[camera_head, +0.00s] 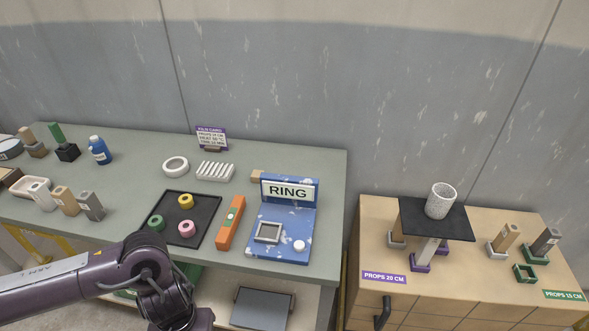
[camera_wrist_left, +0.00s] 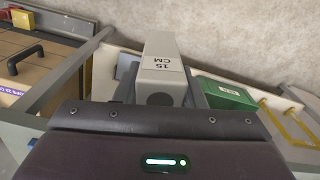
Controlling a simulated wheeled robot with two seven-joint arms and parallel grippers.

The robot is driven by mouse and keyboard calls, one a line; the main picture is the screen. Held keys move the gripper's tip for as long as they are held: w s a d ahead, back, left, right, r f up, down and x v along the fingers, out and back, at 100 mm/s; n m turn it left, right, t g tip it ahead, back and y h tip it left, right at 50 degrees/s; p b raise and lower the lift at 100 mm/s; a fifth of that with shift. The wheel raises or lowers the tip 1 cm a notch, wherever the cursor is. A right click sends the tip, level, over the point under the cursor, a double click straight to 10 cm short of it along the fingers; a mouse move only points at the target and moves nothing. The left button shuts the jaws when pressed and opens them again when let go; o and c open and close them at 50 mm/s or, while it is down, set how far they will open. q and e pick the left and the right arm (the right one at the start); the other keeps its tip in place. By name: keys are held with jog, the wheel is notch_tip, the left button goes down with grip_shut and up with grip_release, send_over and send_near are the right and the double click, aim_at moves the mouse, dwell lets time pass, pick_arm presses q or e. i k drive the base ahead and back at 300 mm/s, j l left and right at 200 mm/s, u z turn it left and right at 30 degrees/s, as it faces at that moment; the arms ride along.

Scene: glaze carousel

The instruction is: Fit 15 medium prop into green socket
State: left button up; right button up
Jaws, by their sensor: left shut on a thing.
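My left gripper (camera_wrist_left: 162,88) is shut on a pale grey prop (camera_wrist_left: 163,60) marked "15 CM" in the left wrist view. In the head view my left arm comes in at the lower left; its fingers and the held prop are out of frame. An empty green socket (camera_head: 525,274) sits on the wooden cabinet at the right. Another green socket (camera_head: 535,259) just behind it holds a dark grey prop (camera_head: 546,241). A green "PROPS 15 CM" label (camera_head: 563,295) lies at the front edge. My right gripper is not in view.
On the cabinet (camera_head: 480,290), a black slab (camera_head: 420,222) rests on props and bears a speckled cup (camera_head: 440,200). A tan prop (camera_head: 507,237) stands between the slab and the green sockets. The grey-green table (camera_head: 330,190) at left holds a blue RING stand (camera_head: 290,190) and a dark tray (camera_head: 205,205).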

aim_at(465, 286)
jog(key=k+l+z, duration=0.15)
jog(key=l, duration=1.25)
jog(key=l+z, duration=0.2)
jog(key=l, duration=1.25)
jog(key=i+l, duration=0.15)
jog(key=l, duration=0.25)
jog(key=i+l+z, duration=0.1)
jog(key=l, duration=0.3)
jog(key=i+l, duration=0.3)
jog(key=i+l+z, duration=0.1)
jog(key=l, duration=0.4)
jog(key=i, duration=0.05)
